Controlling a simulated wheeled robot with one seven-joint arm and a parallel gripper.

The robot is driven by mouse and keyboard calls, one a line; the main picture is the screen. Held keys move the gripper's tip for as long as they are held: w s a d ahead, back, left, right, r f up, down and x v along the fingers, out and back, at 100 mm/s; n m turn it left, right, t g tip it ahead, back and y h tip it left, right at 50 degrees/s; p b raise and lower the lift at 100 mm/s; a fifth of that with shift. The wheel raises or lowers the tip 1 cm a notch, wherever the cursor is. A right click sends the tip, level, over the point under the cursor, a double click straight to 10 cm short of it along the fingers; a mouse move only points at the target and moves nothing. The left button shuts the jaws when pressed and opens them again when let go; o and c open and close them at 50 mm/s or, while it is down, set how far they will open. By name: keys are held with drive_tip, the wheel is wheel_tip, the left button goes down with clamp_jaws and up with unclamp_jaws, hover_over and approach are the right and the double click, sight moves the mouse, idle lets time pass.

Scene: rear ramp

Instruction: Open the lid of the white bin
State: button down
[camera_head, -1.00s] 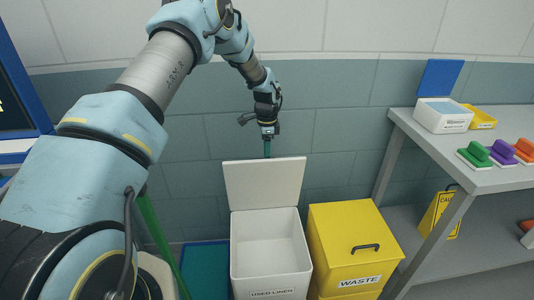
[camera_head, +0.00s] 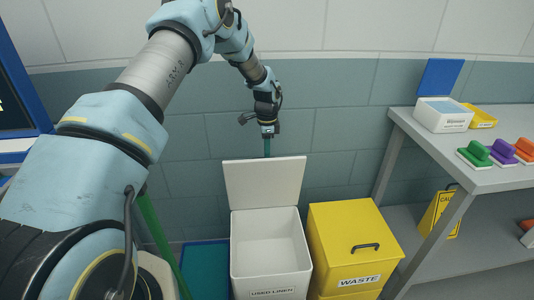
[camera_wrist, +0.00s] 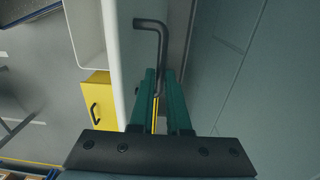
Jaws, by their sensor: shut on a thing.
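The white bin (camera_head: 270,252), labelled "USED LINEN", stands on the floor by the wall. Its white lid (camera_head: 263,184) is raised close to upright at the back, and the inside looks empty. My gripper (camera_head: 267,148) is behind the lid's top edge, the fingertips partly hidden by it. In the wrist view my gripper's green fingers (camera_wrist: 160,76) are shut on the dark bent lid handle (camera_wrist: 152,24), on the outer face of the lid (camera_wrist: 120,50).
A yellow waste bin (camera_head: 352,228) stands close on the right. A grey table (camera_head: 490,178) with a white box (camera_head: 443,118) and coloured brushes is farther right. The tiled wall (camera_head: 340,135) is close behind the lid. A blue-green item (camera_head: 205,262) lies left of the bin.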

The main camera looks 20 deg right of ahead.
drive_tip(key=shift+s, duration=0.1)
idle(0.7)
drive_tip(key=shift+t, duration=0.8)
drive_tip(key=s, duration=0.2)
drive_tip(key=s+a+b, duration=0.1)
drive_tip(key=s, duration=0.2)
drive_tip(key=s+a+f+b, duration=0.1)
drive_tip(key=s, duration=0.1)
drive_tip(key=shift+s+a, duration=0.15)
drive_tip(key=c, duration=0.9)
unclamp_jaws()
wheel_tip(320, 180, up, 11)
drive_tip(key=s+b, duration=0.1)
drive_tip(key=b, duration=0.2)
drive_tip(key=shift+a+f, duration=0.15)
drive_tip(key=shift+a, duration=0.05)
drive_tip(key=shift+s, duration=0.1)
